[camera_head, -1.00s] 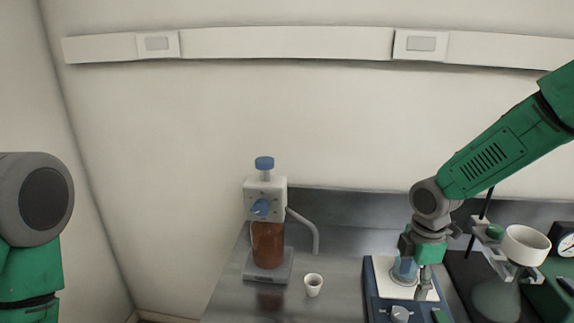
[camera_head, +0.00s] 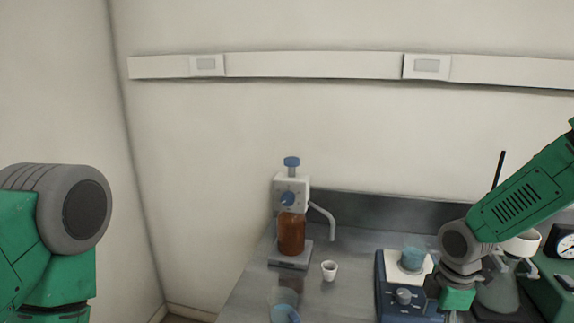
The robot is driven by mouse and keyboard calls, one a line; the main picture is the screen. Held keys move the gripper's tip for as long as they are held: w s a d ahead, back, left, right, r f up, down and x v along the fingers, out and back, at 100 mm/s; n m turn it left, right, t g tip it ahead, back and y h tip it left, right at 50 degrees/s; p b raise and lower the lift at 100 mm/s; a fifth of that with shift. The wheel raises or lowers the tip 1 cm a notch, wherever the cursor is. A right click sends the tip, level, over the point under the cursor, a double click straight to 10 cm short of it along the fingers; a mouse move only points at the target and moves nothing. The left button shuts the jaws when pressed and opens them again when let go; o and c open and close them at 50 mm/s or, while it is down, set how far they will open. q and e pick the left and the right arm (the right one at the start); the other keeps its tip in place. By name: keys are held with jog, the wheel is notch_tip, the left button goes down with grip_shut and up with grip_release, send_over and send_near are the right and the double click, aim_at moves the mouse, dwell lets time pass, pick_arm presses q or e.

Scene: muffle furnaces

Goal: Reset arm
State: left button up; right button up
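My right arm comes in from the right and bends down at a grey wrist joint. My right gripper (camera_head: 450,312) hangs below it at the bottom edge, in front of the hotplate's right side; its fingertips are not clearly visible. My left arm shows at the left edge with a grey joint and green links; its gripper is out of view. A beaker with blue liquid (camera_head: 412,257) stands on the white top of the blue hotplate stirrer (camera_head: 388,290), apart from my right gripper.
A brown bottle with a dispenser (camera_head: 291,232) and a small white cup (camera_head: 329,270) stand on the grey bench (camera_head: 345,297). A clear and blue item (camera_head: 285,311) is at the front edge. A white funnel (camera_head: 522,244), flask (camera_head: 497,295) and gauge (camera_head: 567,246) are right.

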jog(key=s+f, duration=0.1)
jog(key=f, duration=0.1)
jog(key=s+a+f+m+b, duration=0.1)
jog(key=f, duration=0.2)
jog(key=a+f+m+b, duration=0.1)
jog(key=f, duration=0.1)
jog(key=shift+s+a+f+y, duration=0.2)
jog(key=shift+s+y, duration=0.1)
jog(key=shift+s, duration=0.1)
pick_arm(q)
notch_tip(320, 180, down, 16)
jog(key=b, duration=1.3)
jog(key=shift+w+r, duration=0.2)
jog(key=shift+w, duration=0.1)
pick_arm(e)
jog(key=s+f+m+h, duration=0.1)
jog(key=s+f+m, duration=1.3)
jog(key=s+f, duration=0.9)
jog(key=s, duration=0.2)
jog(key=shift+s+f+t, duration=0.3)
jog(key=shift+f, duration=0.05)
